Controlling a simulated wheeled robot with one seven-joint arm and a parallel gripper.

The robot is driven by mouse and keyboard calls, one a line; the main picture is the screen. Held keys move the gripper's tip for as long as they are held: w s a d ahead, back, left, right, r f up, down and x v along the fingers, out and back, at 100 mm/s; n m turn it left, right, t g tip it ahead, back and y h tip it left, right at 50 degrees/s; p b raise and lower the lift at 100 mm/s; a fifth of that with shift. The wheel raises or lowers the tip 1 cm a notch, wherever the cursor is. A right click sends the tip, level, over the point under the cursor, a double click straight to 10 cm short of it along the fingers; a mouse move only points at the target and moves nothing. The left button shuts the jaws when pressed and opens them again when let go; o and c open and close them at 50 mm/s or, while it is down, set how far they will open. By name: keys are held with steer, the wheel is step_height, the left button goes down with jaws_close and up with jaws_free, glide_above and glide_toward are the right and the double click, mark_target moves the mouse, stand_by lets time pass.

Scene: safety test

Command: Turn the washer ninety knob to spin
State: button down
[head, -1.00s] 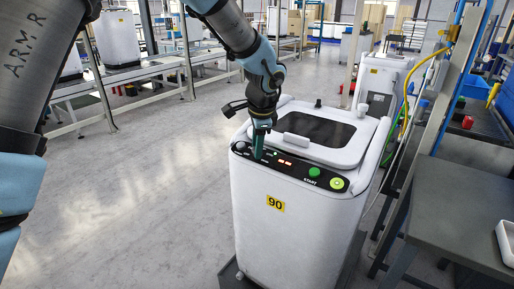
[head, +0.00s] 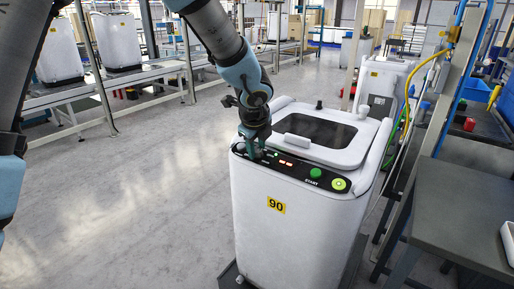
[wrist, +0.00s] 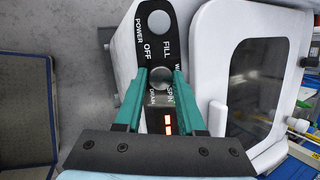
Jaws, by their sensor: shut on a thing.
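Washer ninety (head: 300,235) is a white top-loading machine with a yellow "90" label (head: 276,205) on its front. Its black control panel (head: 325,176) carries a round grey knob (wrist: 159,77), with OFF, FILL, SPIN and DRAIN lettered around it in the wrist view. My gripper (wrist: 161,84) has its teal fingers on either side of the knob, shut on it. In the head view, my gripper (head: 252,150) is at the panel's left end and hides the knob. I cannot tell which label the knob points to.
The panel also has red lit digits (head: 286,163), a green button (head: 315,173) and a yellow-green START button (head: 338,184). The washer's lid (head: 318,135) is closed behind the panel. A grey table (head: 465,215) stands at right. Open floor (head: 150,200) lies to the left.

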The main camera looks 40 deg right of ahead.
steer(key=m+h, duration=0.1)
steer(key=m, duration=0.3)
steer(key=shift+m, duration=0.3)
steer(key=shift+a+m+g+h+p, duration=0.1)
steer(key=shift+m+g+h+p, duration=0.35)
steer(key=shift+m, duration=1.25)
steer(key=c, duration=0.5)
jaws_free()
steer(key=shift+w, duration=0.1)
steer(key=shift+p+v, duration=2.5)
steer(key=shift+v, duration=2.9)
